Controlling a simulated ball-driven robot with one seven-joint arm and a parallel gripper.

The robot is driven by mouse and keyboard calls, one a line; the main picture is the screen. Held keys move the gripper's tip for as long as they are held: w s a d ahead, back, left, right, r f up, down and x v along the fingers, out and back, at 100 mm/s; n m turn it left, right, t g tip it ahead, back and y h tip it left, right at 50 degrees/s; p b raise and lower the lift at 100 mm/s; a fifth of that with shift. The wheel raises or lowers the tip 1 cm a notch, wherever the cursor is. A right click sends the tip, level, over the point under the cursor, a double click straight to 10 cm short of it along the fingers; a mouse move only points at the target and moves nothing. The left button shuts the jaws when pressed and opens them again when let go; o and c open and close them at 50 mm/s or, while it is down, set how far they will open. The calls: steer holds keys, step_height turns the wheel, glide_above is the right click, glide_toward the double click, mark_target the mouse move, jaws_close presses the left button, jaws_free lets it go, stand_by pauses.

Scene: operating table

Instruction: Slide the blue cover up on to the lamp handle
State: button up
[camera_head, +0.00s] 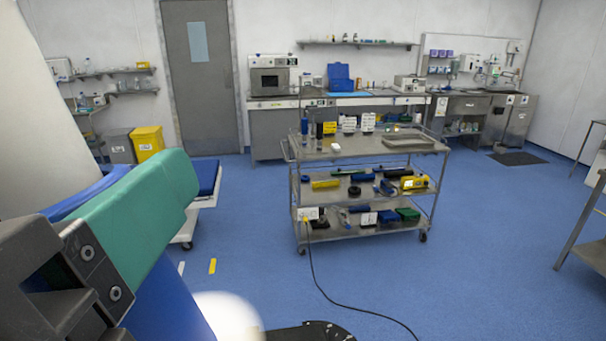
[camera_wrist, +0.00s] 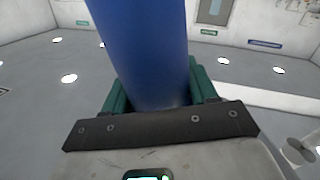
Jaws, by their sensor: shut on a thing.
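The blue cover (camera_wrist: 150,50) is a smooth blue tube. In the wrist view it stands between the two green fingers of my gripper (camera_wrist: 157,92), which is shut on it, and it runs up out of the top of the picture. In the head view a green finger of my gripper (camera_head: 142,215) fills the lower left, close to the camera. Parts of the blue cover (camera_head: 165,305) show below and behind it. I cannot make out the lamp handle for sure in either view, nor the cover's far end.
A steel trolley (camera_head: 365,157) with several items on its shelves stands mid-room. Counters (camera_head: 290,103) line the back wall. A yellow bin (camera_head: 147,143) stands by the grey door (camera_head: 203,75). A dark cable crosses the floor, and blue floor (camera_head: 490,230) is open to the right.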

mark_target(55, 130)
steer(key=shift+a+r+p, duration=0.25)
steer(key=shift+r+p, duration=0.2)
steer(key=shift+r, duration=0.5)
steer(key=shift+a+r+p, duration=0.2)
steer(key=shift+r+p, duration=0.2)
steer(key=shift+r, duration=0.5)
steer(key=shift+w+a+r, duration=0.1)
steer(key=shift+a+r, duration=0.1)
steer(key=shift+r, duration=0.6)
steer(key=shift+s+a+r, duration=0.1)
steer(key=shift+a+r, duration=0.1)
steer(key=shift+r, duration=0.65)
steer(key=shift+w+a+r, duration=0.1)
steer(key=shift+a+r, duration=0.1)
steer(key=shift+r, duration=0.6)
steer(key=o, duration=1.4)
steer(key=s+b, duration=0.3)
steer(key=s, duration=0.7)
steer(key=shift+s+d, duration=0.2)
steer(key=shift+s, duration=0.2)
steer(key=shift+r, duration=0.1)
